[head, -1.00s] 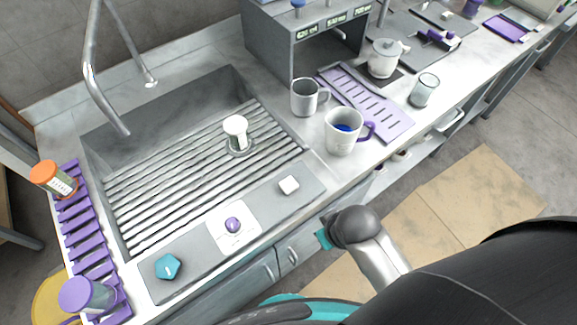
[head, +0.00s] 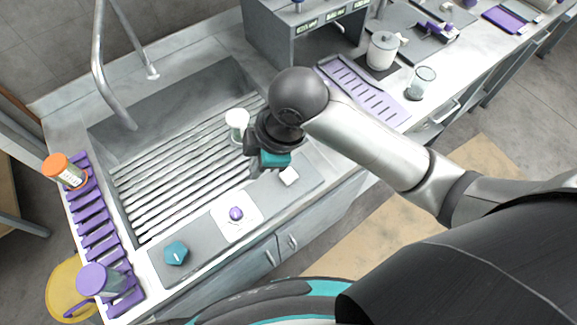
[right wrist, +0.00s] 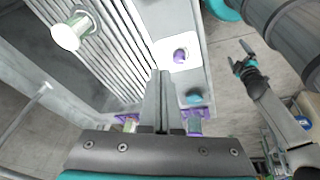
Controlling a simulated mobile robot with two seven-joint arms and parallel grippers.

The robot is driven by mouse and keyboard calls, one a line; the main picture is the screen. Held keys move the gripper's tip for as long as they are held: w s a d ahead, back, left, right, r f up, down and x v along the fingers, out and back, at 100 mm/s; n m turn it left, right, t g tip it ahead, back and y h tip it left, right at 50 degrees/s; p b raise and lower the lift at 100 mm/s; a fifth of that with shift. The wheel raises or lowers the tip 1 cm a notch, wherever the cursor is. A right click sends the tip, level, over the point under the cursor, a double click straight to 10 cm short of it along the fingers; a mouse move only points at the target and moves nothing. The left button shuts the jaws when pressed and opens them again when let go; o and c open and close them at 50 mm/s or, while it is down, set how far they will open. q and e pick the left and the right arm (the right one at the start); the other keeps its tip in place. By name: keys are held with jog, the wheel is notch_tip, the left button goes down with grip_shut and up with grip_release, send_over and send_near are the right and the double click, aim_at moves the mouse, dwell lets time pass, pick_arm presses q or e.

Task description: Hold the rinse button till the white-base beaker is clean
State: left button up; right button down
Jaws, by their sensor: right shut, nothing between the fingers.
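The white-base beaker (head: 237,120) stands upside down in the sink, white base up; it also shows in the right wrist view (right wrist: 72,32). Its lower part is partly hidden by my right gripper. On the front panel are a white square button (head: 289,176), a purple round button (head: 236,213) on a white plate and a teal pentagon button (head: 176,252). I cannot tell which is the rinse button. My right gripper (head: 254,172) is shut and empty, above the sink's front right edge, apart from the buttons. My left gripper (right wrist: 243,62) shows with fingers apart, away from the counter.
A purple rack (head: 92,225) with an orange-topped jar (head: 64,170) and a purple-topped jar (head: 98,280) lies left of the sink. The tap (head: 105,80) arches over the sink. A grey machine (head: 300,40), a purple tray (head: 365,90) and a glass (head: 420,82) stand to the right.

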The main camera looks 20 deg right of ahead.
aim_at(289, 176)
jog(key=w+d+r+n+g+h, duration=0.1)
jog(key=w+d+r+n+h, duration=0.2)
jog(key=d+n, duration=0.2)
jog(key=shift+w+d+g, duration=0.2)
jog(key=shift+d+g, duration=0.1)
jog(key=shift+d, duration=0.75)
jog(key=shift+f, duration=0.1)
notch_tip(289, 176, down, 14)
jog(key=shift+b, duration=0.6)
